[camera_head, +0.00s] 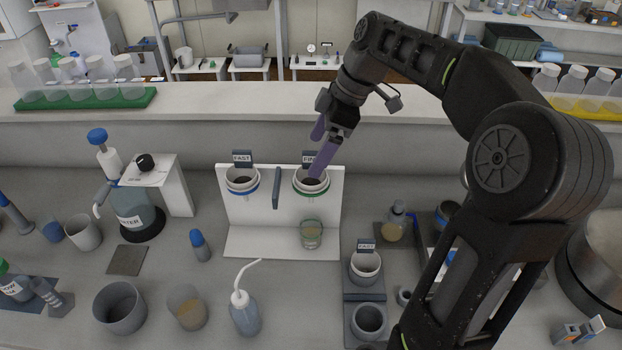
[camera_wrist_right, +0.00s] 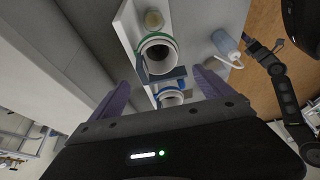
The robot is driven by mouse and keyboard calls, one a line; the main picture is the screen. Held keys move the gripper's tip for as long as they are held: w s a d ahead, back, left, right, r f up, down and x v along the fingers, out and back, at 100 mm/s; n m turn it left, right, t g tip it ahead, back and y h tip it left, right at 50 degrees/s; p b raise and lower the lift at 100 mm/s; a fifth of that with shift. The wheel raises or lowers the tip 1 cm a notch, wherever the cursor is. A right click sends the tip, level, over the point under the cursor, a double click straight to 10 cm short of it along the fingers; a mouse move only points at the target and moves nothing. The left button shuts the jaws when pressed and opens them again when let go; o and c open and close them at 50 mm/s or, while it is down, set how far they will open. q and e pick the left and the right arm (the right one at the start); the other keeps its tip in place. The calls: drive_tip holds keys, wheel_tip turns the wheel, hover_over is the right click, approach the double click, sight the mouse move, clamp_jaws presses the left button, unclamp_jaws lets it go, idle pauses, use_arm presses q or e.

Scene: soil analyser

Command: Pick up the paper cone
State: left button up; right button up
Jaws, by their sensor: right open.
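A white stand (camera_head: 283,240) carries two ring holders. The blue-banded one (camera_head: 242,186) is labelled FAST, and the green-banded one (camera_head: 311,187) has a label partly hidden by my gripper. Each holds a pale, cone-like cup with a dark inside; I cannot tell whether it is the paper cone. My right gripper (camera_head: 318,150) is open, its purple fingers just above the green-banded holder. In the right wrist view, the green-banded holder (camera_wrist_right: 160,37) shows beyond and between the spread fingers (camera_wrist_right: 162,88), with nothing held. A dark gripper (camera_wrist_right: 264,48), apparently my left, shows there too.
A small glass cup (camera_head: 311,234) sits below the green-banded holder. A wash bottle (camera_head: 245,314), a beaker (camera_head: 187,307) and a grey cup (camera_head: 120,307) stand in front. Another FAST-labelled cup (camera_head: 366,267) stands right of the stand. My right arm hides part of the right bench.

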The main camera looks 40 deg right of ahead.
drive_tip(key=b+x, duration=0.1)
drive_tip(key=x, duration=0.1)
drive_tip(key=b+x, duration=0.1)
drive_tip(key=x, duration=0.1)
drive_tip(key=shift+s+d+f, duration=0.1)
drive_tip(key=shift+d+f, duration=0.05)
drive_tip(key=shift+f, duration=0.15)
drive_tip(key=shift+w+f, duration=0.2)
drive_tip(key=shift+f, duration=0.2)
drive_tip(key=c, duration=1.5)
drive_tip(key=shift+r, duration=0.15)
